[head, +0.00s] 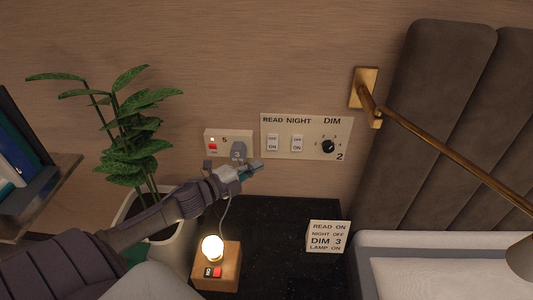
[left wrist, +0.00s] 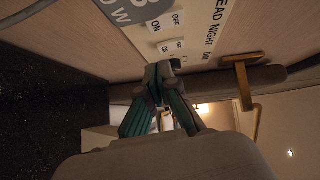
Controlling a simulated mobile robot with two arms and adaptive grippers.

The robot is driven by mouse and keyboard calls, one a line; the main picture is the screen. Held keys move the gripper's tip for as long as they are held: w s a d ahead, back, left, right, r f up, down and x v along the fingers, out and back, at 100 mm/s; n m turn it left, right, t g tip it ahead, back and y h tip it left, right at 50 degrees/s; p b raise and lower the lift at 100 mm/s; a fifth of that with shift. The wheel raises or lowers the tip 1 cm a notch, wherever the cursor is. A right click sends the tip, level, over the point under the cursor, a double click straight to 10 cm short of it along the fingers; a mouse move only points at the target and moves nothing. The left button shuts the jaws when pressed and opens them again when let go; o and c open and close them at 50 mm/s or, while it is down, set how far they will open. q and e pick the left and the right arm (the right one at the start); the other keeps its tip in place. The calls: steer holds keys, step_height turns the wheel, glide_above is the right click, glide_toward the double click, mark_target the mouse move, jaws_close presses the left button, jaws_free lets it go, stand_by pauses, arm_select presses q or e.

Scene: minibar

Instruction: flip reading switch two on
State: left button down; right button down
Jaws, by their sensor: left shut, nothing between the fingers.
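The wall panel (head: 312,121) is marked READ, NIGHT and DIM, with a 2 at its lower right. Its READ switch (head: 272,143) is the leftmost white rocker, with OFF above ON. It also shows in the left wrist view (left wrist: 165,23); I cannot tell which way it is tipped. The NIGHT switch (head: 297,143) is beside it, then the black DIM knob (head: 328,146). My left gripper (head: 256,167) is shut and empty, below and left of the READ switch. In the left wrist view its closed fingertips (left wrist: 162,72) are near the panel's edge; contact is unclear. My right gripper is out of view.
Left of the panel is a socket plate (head: 213,135) with a red switch and a grey plug (head: 238,151). Below, a lit bulb (head: 212,248) and a card (head: 328,237) stand on the black tabletop (head: 285,220). A plant (head: 137,125) is left, a brass lamp arm (head: 440,143) right.

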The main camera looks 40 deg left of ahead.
mark_target(275, 149)
arm_select(q)
steer(key=shift+w+a+f, duration=0.15)
steer(key=shift+w+a, duration=0.05)
steer(key=shift+w, duration=1)
steer(key=shift+w+a+f, duration=0.15)
steer(key=shift+w, duration=1.1)
steer(key=shift+w+a+f, duration=0.15)
steer(key=shift+w+a, duration=0.05)
steer(key=shift+w, duration=1)
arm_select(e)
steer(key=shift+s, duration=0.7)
arm_select(q)
steer(key=shift+w+a+f, duration=0.1)
steer(key=shift+w, duration=0.1)
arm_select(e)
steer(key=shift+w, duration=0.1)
